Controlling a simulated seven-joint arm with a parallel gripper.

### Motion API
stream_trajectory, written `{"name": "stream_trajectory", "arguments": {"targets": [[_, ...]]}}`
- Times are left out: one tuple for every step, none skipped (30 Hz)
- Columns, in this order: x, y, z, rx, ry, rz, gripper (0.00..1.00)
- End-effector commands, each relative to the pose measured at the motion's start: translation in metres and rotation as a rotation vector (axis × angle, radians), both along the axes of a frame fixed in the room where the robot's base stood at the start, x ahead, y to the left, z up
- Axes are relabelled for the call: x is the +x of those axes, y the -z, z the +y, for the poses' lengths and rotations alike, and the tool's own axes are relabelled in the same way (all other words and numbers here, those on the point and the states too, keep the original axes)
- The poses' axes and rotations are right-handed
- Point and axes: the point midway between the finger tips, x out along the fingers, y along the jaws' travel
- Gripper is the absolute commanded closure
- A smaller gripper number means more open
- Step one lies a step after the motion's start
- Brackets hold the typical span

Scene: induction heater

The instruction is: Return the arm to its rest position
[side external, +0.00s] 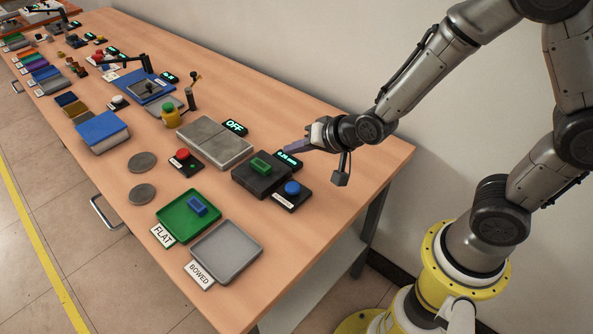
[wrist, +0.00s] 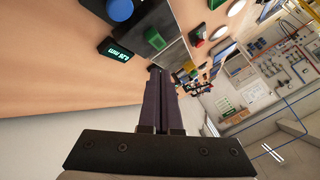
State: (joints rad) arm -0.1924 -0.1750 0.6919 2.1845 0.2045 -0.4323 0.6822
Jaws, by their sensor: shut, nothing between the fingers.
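My gripper (side external: 290,149) is shut and empty, held above the right end of the long wooden table (side external: 337,187). In the side external view its fingers point left, over the area behind the dark block with the green piece. In the wrist view the two dark fingers (wrist: 157,72) lie together with nothing between them. The arm reaches in from the upper right and is bent.
Below my gripper are a dark block (side external: 251,187) with a green piece (side external: 261,166), a blue button (side external: 292,188) and a small display (side external: 287,161). A grey heater plate (side external: 215,138), green FLAT tray (side external: 176,227) and grey BOWED tray (side external: 226,253) stand nearby.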

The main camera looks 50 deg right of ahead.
Motion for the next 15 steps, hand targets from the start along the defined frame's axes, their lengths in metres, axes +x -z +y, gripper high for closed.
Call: {"name": "stream_trajectory", "arguments": {"targets": [[0.006,-0.023,-0.004,0.009,0.013,-0.051,1.00],[0.008,-0.037,-0.007,0.014,0.018,-0.079,1.00],[0.009,-0.059,-0.011,0.017,0.021,-0.116,1.00],[0.008,-0.075,-0.014,0.017,0.023,-0.138,1.00],[0.005,-0.092,-0.018,0.012,0.018,-0.156,1.00],[-0.003,-0.112,-0.022,-0.004,0.007,-0.173,1.00],[-0.010,-0.126,-0.025,-0.020,-0.005,-0.177,1.00],[-0.018,-0.138,-0.028,-0.039,-0.020,-0.180,1.00],[-0.030,-0.152,-0.032,-0.069,-0.040,-0.176,1.00],[-0.041,-0.160,-0.034,-0.094,-0.059,-0.170,1.00],[-0.051,-0.167,-0.036,-0.121,-0.078,-0.161,1.00],[-0.067,-0.175,-0.040,-0.158,-0.104,-0.145,1.00],[-0.079,-0.180,-0.042,-0.187,-0.125,-0.131,1.00],[-0.091,-0.183,-0.044,-0.218,-0.148,-0.114,1.00],[-0.108,-0.185,-0.046,-0.257,-0.178,-0.087,1.00]]}}
